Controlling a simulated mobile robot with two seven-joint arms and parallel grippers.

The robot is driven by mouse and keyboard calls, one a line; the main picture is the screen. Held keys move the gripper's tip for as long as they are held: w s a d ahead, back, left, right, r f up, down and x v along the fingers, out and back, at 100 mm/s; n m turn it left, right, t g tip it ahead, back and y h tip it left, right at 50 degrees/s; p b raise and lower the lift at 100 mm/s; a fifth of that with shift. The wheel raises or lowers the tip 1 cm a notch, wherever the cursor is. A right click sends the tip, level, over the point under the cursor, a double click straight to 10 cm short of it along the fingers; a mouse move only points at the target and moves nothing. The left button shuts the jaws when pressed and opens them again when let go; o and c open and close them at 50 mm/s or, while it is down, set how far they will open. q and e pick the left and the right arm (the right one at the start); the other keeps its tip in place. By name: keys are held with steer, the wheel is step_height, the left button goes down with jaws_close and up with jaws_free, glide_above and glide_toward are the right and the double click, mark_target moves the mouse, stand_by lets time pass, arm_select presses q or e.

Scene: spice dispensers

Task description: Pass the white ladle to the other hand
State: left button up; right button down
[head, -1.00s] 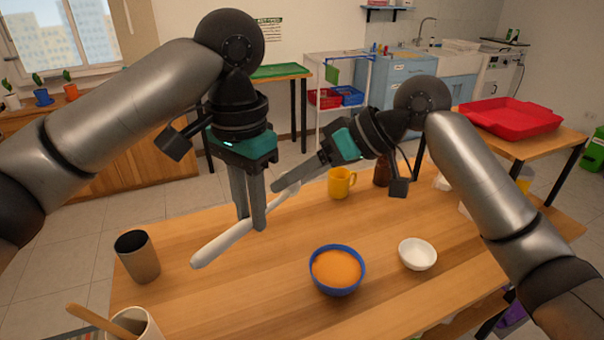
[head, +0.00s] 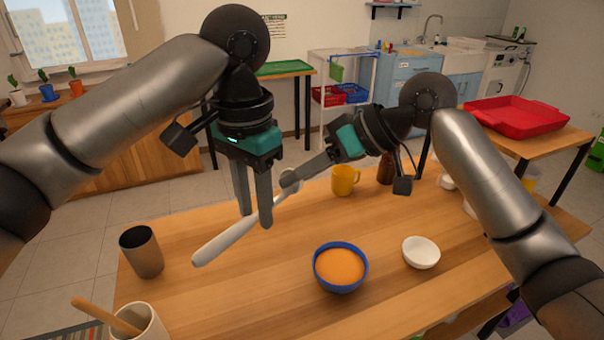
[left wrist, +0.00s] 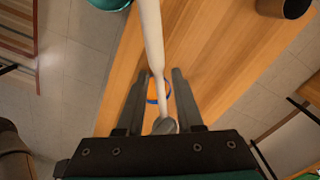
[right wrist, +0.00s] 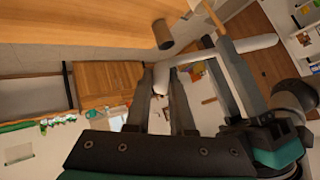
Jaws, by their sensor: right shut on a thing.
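The white ladle (head: 222,244) is held slanted above the table, its handle end pointing to the lower left. My right gripper (head: 290,180) is shut on the ladle near its upper right, bowl end. My left gripper (head: 256,217) is open, with its fingers on either side of the ladle's handle. In the left wrist view the ladle (left wrist: 152,40) runs between the spread fingers, with a gap on both sides. In the right wrist view the ladle (right wrist: 258,43) crosses behind my left fingers, and part of it is hidden.
On the wooden table (head: 420,295) below stand a blue bowl of orange spice (head: 340,268), a white bowl (head: 421,253), a yellow mug (head: 345,180), a dark cup (head: 141,252) and a white cup with a wooden utensil (head: 145,325).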

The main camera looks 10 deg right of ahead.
arm_select(q)
steer(key=o, duration=0.3)
